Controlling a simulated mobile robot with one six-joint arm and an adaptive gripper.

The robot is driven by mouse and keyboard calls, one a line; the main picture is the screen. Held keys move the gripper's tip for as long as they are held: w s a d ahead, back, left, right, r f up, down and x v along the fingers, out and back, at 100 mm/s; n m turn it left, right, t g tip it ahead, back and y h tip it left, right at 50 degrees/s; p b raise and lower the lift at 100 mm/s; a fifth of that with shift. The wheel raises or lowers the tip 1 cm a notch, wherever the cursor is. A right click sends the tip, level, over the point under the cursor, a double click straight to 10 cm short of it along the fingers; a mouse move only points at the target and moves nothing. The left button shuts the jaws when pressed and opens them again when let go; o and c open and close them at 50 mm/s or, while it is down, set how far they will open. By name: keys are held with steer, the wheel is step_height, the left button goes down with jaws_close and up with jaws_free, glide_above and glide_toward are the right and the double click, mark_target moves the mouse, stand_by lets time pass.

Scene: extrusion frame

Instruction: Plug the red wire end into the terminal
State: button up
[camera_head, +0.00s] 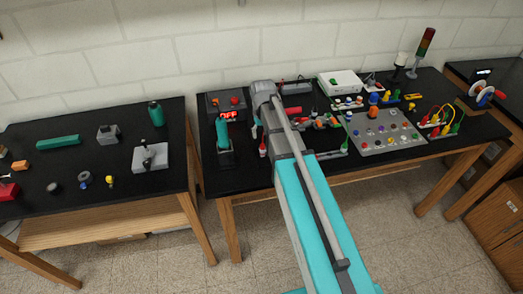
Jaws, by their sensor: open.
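My arm reaches up from the bottom over the middle table, and its grey wrist is near the back left of that table. My gripper's fingers are hidden behind the arm. A small upright red-and-white piece (262,148) stands just left of my arm; I cannot tell whether it is the red wire end. Small red and coloured connectors (320,122) lie right of the wrist, too small to tell the terminal apart.
The middle table (238,180) also holds a box with a red OFF display (227,101), a teal-handled tool in a stand (223,140), a grey button panel (384,144), a white box (340,82) and a signal tower (422,50). The left table (85,215) has scattered parts.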

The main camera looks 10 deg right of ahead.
mark_target(263, 145)
steer(key=shift+f+b, duration=4.3)
steer(key=shift+f, duration=0.05)
jaws_close()
steer(key=shift+r+p, duration=0.35)
steer(key=shift+p, duration=0.05)
steer(key=shift+r+p, duration=2.45)
steer(key=shift+r, duration=0.2)
steer(key=shift+s, duration=0.15)
